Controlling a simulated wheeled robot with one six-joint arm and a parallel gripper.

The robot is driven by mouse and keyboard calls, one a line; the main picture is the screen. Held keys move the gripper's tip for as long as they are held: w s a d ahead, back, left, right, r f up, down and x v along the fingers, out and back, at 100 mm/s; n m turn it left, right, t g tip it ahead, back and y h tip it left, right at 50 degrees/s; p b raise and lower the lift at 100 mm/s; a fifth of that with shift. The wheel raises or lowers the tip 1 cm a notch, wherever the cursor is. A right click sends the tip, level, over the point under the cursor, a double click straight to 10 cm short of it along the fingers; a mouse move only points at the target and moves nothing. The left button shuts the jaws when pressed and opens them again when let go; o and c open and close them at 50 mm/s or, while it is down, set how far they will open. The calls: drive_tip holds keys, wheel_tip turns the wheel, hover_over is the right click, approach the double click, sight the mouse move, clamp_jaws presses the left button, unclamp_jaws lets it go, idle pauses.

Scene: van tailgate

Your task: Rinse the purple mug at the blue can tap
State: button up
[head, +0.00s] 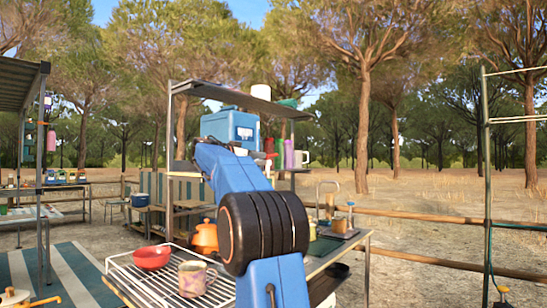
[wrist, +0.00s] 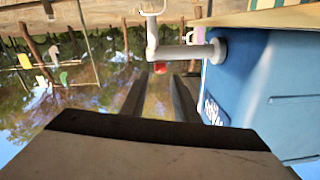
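In the head view, a mug (head: 192,279) with mauve and yellowish patches stands on the wire rack, nearest to a purple one. The blue can (head: 231,127) stands on the shelf behind my raised arm, which hides part of it. The wrist view, which looks upside down, shows the can (wrist: 250,90) at the right, with its pale tap (wrist: 187,52) reaching left. My gripper (wrist: 160,77) is open and empty, its dark fingers apart. A small red part (wrist: 160,68) shows between the fingertips, at the tap. Whether they touch it I cannot tell. My arm hides the gripper in the head view.
A red bowl (head: 152,257) and the mug share the wire rack (head: 165,288). An orange pot (head: 205,237) stands behind them. A purple bottle (head: 289,154) and a white mug (head: 302,158) stand right of the can. A shelf roof (head: 240,98) hangs above the can.

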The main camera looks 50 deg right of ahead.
sight(274, 155)
drive_tip(key=d, duration=1.2)
drive_tip(key=shift+w+d, duration=0.2)
drive_tip(key=shift+w, duration=0.15)
clamp_jaws()
